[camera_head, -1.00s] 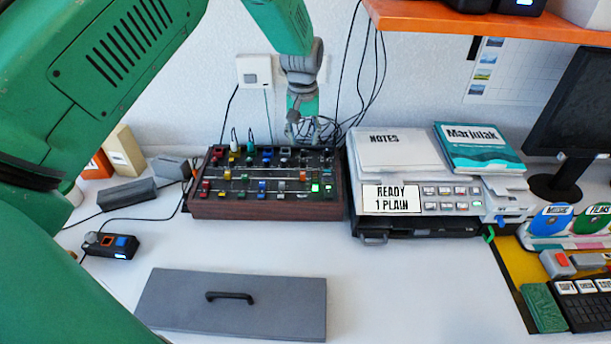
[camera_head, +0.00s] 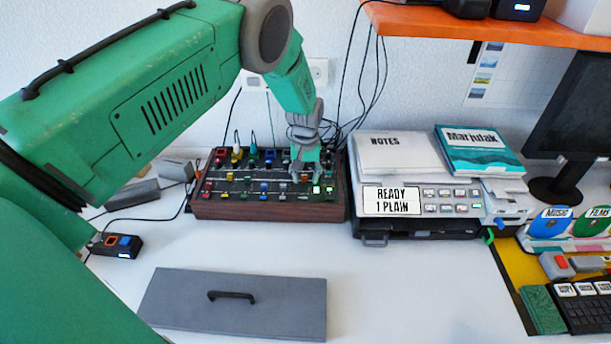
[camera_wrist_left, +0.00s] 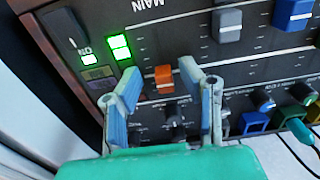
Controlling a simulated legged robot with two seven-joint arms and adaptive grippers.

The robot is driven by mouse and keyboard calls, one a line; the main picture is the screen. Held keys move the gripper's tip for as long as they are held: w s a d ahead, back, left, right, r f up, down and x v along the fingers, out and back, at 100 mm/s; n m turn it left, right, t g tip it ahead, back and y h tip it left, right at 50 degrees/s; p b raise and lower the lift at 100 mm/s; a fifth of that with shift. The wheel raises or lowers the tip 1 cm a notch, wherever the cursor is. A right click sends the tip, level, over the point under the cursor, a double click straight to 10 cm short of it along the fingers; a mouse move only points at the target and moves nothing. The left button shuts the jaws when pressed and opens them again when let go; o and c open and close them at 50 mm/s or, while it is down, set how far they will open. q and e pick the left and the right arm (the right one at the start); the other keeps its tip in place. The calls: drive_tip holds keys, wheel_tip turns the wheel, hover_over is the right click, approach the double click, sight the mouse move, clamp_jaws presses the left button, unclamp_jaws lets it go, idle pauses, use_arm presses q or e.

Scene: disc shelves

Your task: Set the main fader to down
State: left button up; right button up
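The mixer (camera_head: 268,211) is a dark console with wood sides, standing at the back of the desk. In the left wrist view its main fader (camera_wrist_left: 163,80) has an orange cap, in the column by the upside-down MAIN label (camera_wrist_left: 150,5) and a lit green display (camera_wrist_left: 120,46). My left gripper (camera_head: 305,168) is over the right part of the mixer, pointing down. In the left wrist view my left gripper (camera_wrist_left: 158,78) is open, with one finger on each side of the orange cap. I cannot tell whether either finger touches it. My right gripper is out of view.
Grey and blue fader caps (camera_wrist_left: 228,25) sit beside the main fader. A printer (camera_head: 430,205) with notes and a book stands close to the mixer's right. A grey lid-like panel (camera_head: 240,318) with a handle lies in front. Cables hang behind.

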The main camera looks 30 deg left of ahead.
sight(304, 191)
use_arm(q)
clamp_jaws()
drive_tip(key=shift+a, duration=0.15)
drive_tip(key=shift+s, duration=0.25)
drive_tip(key=s+d+p, duration=0.1)
drive_tip(key=s+p, duration=0.1)
drive_tip(key=s, duration=0.1)
drive_tip(key=shift+d, duration=0.55)
drive_tip(key=shift+c, duration=1.5)
unclamp_jaws()
drive_tip(key=o, duration=0.3)
drive_tip(key=shift+f, duration=0.1)
